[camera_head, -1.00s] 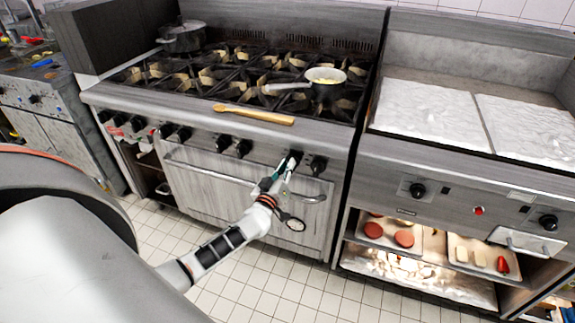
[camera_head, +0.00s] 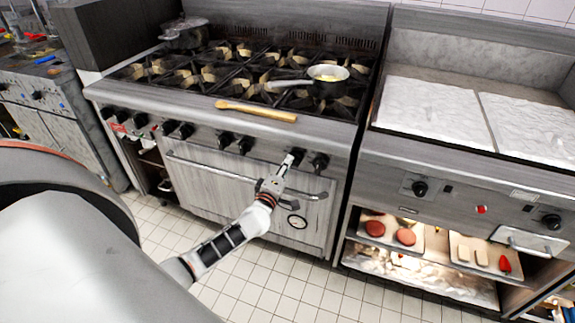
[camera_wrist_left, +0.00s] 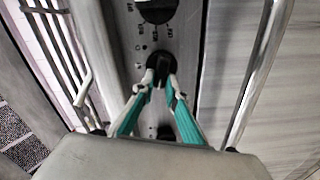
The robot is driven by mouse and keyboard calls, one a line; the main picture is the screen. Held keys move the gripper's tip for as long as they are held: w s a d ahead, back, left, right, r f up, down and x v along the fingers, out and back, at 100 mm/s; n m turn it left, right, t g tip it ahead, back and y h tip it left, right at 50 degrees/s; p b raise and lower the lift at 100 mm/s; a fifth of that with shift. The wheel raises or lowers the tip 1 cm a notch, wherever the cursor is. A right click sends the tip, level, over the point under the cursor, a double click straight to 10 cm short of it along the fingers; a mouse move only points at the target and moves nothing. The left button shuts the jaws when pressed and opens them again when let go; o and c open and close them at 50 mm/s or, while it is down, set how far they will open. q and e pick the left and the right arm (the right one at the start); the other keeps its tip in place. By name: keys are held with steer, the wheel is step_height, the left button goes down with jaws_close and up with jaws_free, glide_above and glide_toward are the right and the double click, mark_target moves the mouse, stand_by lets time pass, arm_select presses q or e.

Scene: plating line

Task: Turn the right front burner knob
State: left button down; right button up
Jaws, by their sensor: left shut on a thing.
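The range has a row of black burner knobs along its front panel. My left gripper (camera_head: 285,168) reaches up to the second knob from the right (camera_head: 297,156) and is shut on it. In the left wrist view the teal-sided fingers (camera_wrist_left: 160,88) pinch that black knob (camera_wrist_left: 158,64) from both sides. The rightmost knob (camera_head: 320,162) is free, just right of the gripper. Another knob (camera_wrist_left: 157,9) shows at the top of the wrist view, and one is partly hidden below the fingers. My right gripper is not in view.
The oven door handle (camera_head: 215,173) runs just below the knobs, close under my wrist. A wooden spoon (camera_head: 255,111) lies on the range's front ledge. A griddle (camera_head: 435,113) adjoins on the right.

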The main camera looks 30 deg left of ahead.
arm_select(q)
steer(key=shift+f+n, duration=0.15)
steer(key=shift+n, duration=0.45)
steer(key=c, duration=2)
jaws_free()
steer(key=v, duration=1.2)
